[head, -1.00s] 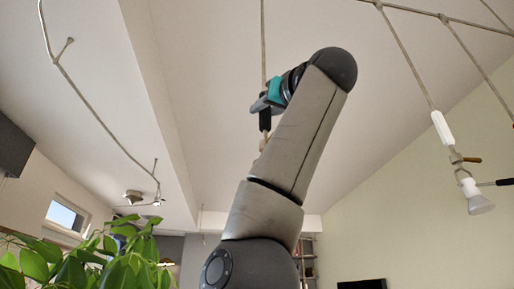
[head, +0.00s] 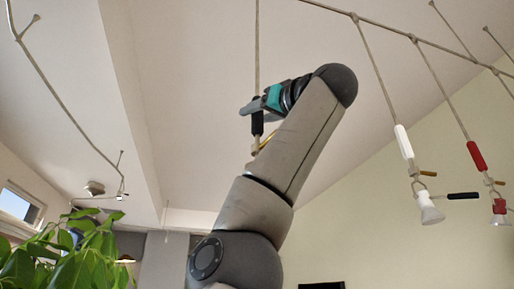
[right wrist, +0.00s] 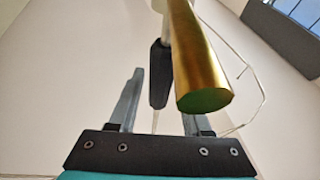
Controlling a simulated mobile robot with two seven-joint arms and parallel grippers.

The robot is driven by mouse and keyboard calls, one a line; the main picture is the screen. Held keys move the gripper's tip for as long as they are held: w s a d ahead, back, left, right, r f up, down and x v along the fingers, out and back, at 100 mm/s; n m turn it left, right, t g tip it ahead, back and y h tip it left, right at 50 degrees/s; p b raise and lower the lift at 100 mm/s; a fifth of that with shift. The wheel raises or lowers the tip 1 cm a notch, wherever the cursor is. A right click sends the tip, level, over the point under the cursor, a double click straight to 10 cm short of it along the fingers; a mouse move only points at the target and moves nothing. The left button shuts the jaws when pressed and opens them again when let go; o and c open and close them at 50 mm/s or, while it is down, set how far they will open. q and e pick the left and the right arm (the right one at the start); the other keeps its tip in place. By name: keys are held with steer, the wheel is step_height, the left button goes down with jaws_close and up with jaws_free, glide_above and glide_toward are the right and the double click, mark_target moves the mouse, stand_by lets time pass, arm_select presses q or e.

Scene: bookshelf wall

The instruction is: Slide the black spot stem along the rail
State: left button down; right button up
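The black spot stem (head: 257,123) has a black grip on a thin rod that rises out of the top of the head view. A gold handle (head: 266,139) sits at its lower end. My right gripper (head: 246,108) is at the black grip. In the right wrist view, the black grip (right wrist: 159,78) stands between the two fingers of my right gripper (right wrist: 158,100). The fingers are apart, with a visible gap on the left; the gold handle (right wrist: 196,60) in front hides much of the right finger. My left gripper is not in view.
The rail (head: 385,28) crosses the upper right of the head view. A white spot stem (head: 403,141) and a red spot stem (head: 476,155) hang from it at the right. A leafy plant (head: 75,258) is at the lower left. Another rail (head: 75,120) runs along the left ceiling.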

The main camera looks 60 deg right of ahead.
steer(key=shift+o, duration=0.6)
steer(key=shift+s+a+f, duration=0.1)
steer(key=shift+s+a, duration=0.05)
steer(key=shift+s, duration=0.05)
steer(key=b+v, duration=0.6)
steer(key=v, duration=0.8)
steer(key=shift+s, duration=0.35)
steer(key=shift+a, duration=0.1)
